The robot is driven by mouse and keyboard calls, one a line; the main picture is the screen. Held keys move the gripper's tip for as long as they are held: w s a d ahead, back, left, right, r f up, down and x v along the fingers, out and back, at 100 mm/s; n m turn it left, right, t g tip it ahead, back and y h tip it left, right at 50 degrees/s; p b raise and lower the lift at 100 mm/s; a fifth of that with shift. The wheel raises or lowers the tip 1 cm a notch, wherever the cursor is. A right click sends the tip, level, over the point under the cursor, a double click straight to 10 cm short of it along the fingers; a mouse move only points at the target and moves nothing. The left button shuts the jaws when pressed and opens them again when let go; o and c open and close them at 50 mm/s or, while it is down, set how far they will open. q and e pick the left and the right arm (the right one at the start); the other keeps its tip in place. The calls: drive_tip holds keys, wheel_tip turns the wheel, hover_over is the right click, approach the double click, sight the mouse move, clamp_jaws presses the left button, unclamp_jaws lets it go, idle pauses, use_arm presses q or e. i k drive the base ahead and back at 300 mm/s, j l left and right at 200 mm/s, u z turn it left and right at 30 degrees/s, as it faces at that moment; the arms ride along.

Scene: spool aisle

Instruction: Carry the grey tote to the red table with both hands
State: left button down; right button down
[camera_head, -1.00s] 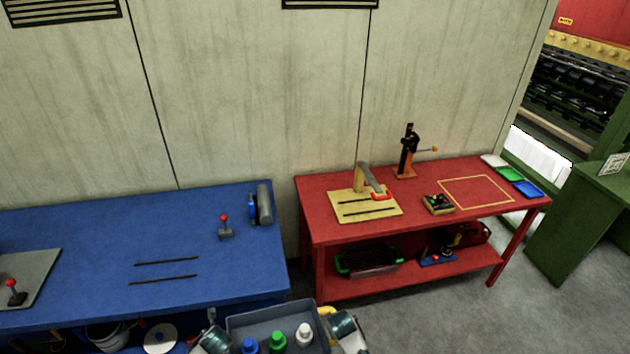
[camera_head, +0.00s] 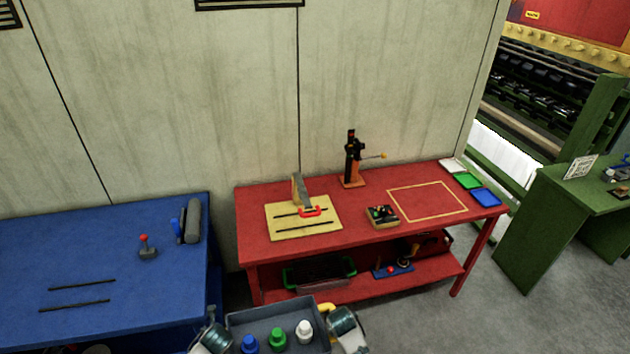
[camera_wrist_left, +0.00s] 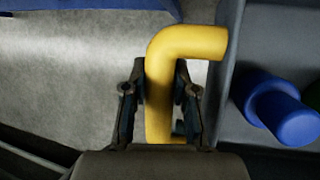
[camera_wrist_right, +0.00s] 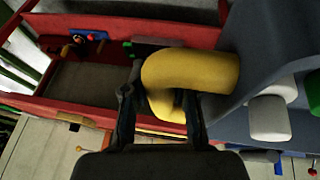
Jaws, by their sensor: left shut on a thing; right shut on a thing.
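The grey tote (camera_head: 262,313) is at the bottom middle of the head view, held level in front of me. It holds a blue bottle (camera_head: 250,343), a green bottle (camera_head: 278,338) and a white bottle (camera_head: 304,331). My left gripper (camera_wrist_left: 160,100) is shut on the tote's yellow left handle (camera_wrist_left: 190,42). My right gripper (camera_wrist_right: 160,105) is shut on its yellow right handle (camera_wrist_right: 190,72). In the head view the grippers' fingertips are mostly hidden. The red table (camera_head: 360,240) stands ahead and to the right, beyond the tote.
On the red table are a tan board (camera_head: 285,230) with a clamp, a black-and-orange stand (camera_head: 352,165), a small box (camera_head: 382,216) and coloured trays (camera_head: 468,181). A yellow-outlined area (camera_head: 427,201) is bare. A blue table (camera_head: 100,250) is left, a green desk (camera_head: 560,220) right.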

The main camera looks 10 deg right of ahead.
sight(427, 200)
drive_tip(key=i+l, duration=0.1)
drive_tip(key=l, duration=0.85)
drive_tip(key=i+l, duration=0.15)
drive_tip(key=l, duration=0.35)
drive_tip(key=i+l, duration=0.1)
drive_tip(key=l, duration=0.35)
drive_tip(key=i+l+z, duration=0.1)
drive_tip(key=l, duration=0.4)
drive_tip(key=i+l, duration=0.1)
drive_tip(key=l, duration=0.35)
